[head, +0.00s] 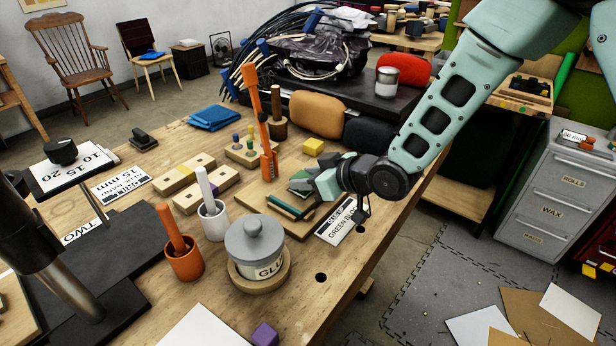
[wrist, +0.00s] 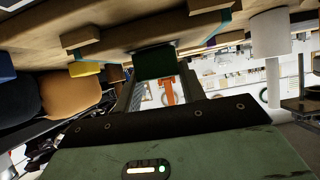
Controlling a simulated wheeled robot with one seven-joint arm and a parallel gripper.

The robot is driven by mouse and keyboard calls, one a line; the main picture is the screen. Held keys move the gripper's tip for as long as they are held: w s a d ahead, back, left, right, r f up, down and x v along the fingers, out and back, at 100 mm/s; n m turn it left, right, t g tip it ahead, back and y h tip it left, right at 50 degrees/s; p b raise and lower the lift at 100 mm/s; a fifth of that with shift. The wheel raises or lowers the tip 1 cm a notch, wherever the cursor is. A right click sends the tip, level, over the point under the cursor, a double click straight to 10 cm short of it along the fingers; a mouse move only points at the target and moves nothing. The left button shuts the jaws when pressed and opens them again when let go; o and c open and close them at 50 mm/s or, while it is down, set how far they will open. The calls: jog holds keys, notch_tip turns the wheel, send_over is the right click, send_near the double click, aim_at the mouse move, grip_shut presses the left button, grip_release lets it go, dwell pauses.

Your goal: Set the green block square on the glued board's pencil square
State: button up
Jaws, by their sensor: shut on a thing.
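My gripper (head: 312,186) is low over the right part of the wooden board (head: 250,196) on the bench. It is shut on the dark green block (wrist: 155,62), which shows between the two fingers in the wrist view. In the head view only a small part of the green block (head: 300,184) shows beside the fingers. I cannot tell whether the block touches the board. The pencil square cannot be made out; the gripper and block may cover it. A card reading "GREEN BLOCK" (head: 338,221) lies at the board's right.
An orange clamp (head: 268,150) stands upright at the board's back. A yellow block (head: 313,146) is behind my gripper. A lidded glue pot (head: 256,248), a white cup (head: 212,220) and an orange cup (head: 184,260) stand in front. The bench's right edge is close.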

jog(key=shift+f, duration=0.2)
jog(key=o, duration=1)
jog(key=shift+r, duration=0.1)
jog(key=shift+c, duration=0.2)
jog(key=shift+r, duration=0.1)
jog(key=shift+r, duration=0.15)
jog(key=v, duration=1.2)
jog(key=s+d+m+g+h, duration=0.1)
jog(key=s+d+g+h, duration=0.1)
jog(key=s, duration=1)
jog(key=s+d+r+m+g+h, duration=0.1)
jog(key=s+d+g+h, duration=0.2)
jog(key=s, duration=0.9)
jog(key=g+h, duration=0.2)
jog(key=h, duration=0.2)
jog(key=shift+d+r+m+g+b, duration=0.25)
jog(key=shift+r+m+g+b, duration=0.05)
jog(key=shift+m, duration=0.1)
jog(key=shift+s, duration=0.1)
